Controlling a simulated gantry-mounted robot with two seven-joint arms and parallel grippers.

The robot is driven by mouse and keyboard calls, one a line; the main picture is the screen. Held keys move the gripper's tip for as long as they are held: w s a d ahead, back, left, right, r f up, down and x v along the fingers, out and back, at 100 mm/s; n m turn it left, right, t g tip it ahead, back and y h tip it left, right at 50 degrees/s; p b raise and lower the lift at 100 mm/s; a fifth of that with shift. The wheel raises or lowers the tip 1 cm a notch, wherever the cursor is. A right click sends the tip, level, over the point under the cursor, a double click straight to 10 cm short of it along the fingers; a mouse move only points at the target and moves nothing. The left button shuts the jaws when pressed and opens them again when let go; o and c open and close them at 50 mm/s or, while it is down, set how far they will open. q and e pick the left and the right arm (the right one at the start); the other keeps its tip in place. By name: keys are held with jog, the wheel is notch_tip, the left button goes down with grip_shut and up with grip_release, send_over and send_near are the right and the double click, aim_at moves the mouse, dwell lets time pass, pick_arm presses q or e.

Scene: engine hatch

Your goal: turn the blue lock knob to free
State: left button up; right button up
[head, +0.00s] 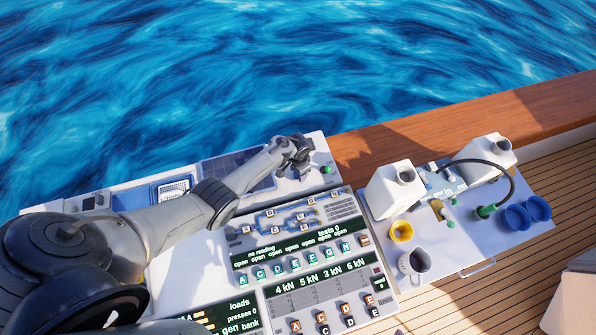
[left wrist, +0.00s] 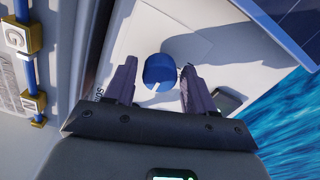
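The blue lock knob (left wrist: 160,68) is round with a bright blue top and sits on a pale panel in the left wrist view. My left gripper (left wrist: 158,72) is open, with one dark finger on each side of the knob and a visible gap to both. I cannot tell how far the fingertips are above the panel. In the head view my left gripper (head: 300,165) is over the far right part of the white console, and it hides the knob there. My right gripper is not in view.
A green button (head: 326,169) is just right of my left gripper. The panel with lettered keys and displays (head: 300,262) lies nearer.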

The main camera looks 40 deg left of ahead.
pick_arm(q)
jog(key=shift+o, duration=0.5)
jog(key=shift+r, duration=0.6)
notch_tip(320, 180, up, 10)
jog(key=p, duration=0.2)
jog(key=shift+f+p, duration=0.15)
jog(key=shift+p, duration=0.15)
jog(key=shift+s, duration=0.1)
